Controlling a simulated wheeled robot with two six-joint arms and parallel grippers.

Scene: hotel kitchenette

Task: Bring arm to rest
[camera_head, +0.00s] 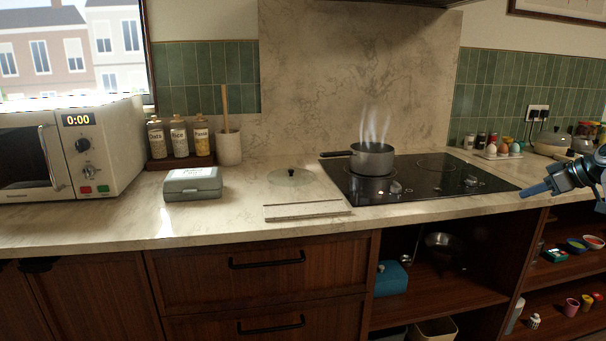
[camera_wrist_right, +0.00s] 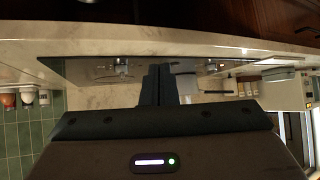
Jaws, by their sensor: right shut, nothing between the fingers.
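My right gripper (camera_head: 536,189) comes in from the right edge in the head view, in front of and above the counter's front edge. It is right of the black cooktop (camera_head: 432,196) and touches nothing. Its fingers are shut and empty. The right wrist view shows the closed fingers (camera_wrist_right: 160,86) from behind, with the counter and cooktop beyond, upside down. My left gripper is not in view.
A steaming pot (camera_head: 373,160) stands on the cooktop. A glass lid (camera_head: 290,176), a flat board (camera_head: 306,210), a grey box (camera_head: 193,184) and a microwave (camera_head: 70,150) are on the counter. Open shelves (camera_head: 455,286) hold several items below.

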